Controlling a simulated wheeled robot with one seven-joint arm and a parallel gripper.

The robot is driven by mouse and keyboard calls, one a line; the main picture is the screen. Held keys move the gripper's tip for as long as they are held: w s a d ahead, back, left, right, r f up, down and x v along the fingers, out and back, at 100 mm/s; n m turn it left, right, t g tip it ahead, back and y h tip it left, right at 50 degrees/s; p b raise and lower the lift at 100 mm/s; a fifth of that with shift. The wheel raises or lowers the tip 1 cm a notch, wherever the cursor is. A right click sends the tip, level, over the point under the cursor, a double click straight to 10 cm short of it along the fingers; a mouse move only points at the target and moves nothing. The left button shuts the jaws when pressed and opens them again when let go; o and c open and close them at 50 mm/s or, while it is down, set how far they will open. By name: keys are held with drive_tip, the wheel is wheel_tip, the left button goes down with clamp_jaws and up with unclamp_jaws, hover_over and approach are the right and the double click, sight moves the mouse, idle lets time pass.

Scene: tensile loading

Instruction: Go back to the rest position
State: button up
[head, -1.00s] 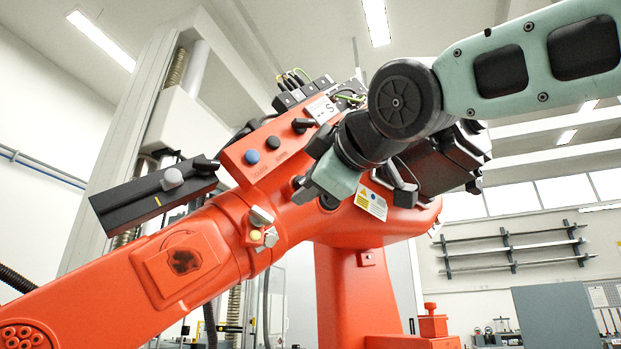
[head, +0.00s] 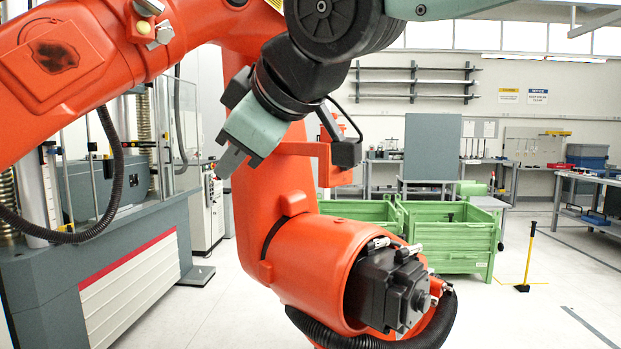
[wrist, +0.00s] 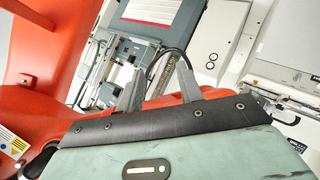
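My gripper (head: 230,165) hangs on the teal and black end of my arm in the head view, in front of the large orange industrial arm (head: 285,245). It points down and to the left. In the wrist view my gripper's two grey fingers (wrist: 157,75) stand apart with nothing held between them. The orange arm (wrist: 40,70) fills the left of the wrist view and also shows behind the fingers. How far the fingers are from its surface I cannot tell.
A grey machine (head: 120,270) with a red stripe stands at the left. Green bins (head: 450,245) stand behind the orange arm, and a workbench (head: 590,215) is at the right. A yellow post (head: 530,255) stands on the open floor at the right.

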drive_tip(key=s+d+f+m+g+h+p, duration=0.1)
drive_tip(key=s+d+f+m+g+h, duration=0.15)
drive_tip(key=d+f, duration=0.4)
drive_tip(key=s+d+f+m+g+h, duration=0.1)
drive_tip(key=s+d+f+m, duration=0.15)
drive_tip(key=f, duration=0.75)
drive_tip(key=s+d+f+m+g+h+p, duration=0.1)
drive_tip(key=s+d+f+m+g+h, duration=0.2)
drive_tip(key=s+d+f, duration=0.9)
drive_tip(key=shift+s+d+f+m+g+p, duration=0.25)
drive_tip(key=shift+s+d+m+g+p, duration=0.15)
drive_tip(key=shift+s+d+m+g, duration=0.45)
drive_tip(key=shift+d+h, duration=0.2)
drive_tip(key=shift+h, duration=0.05)
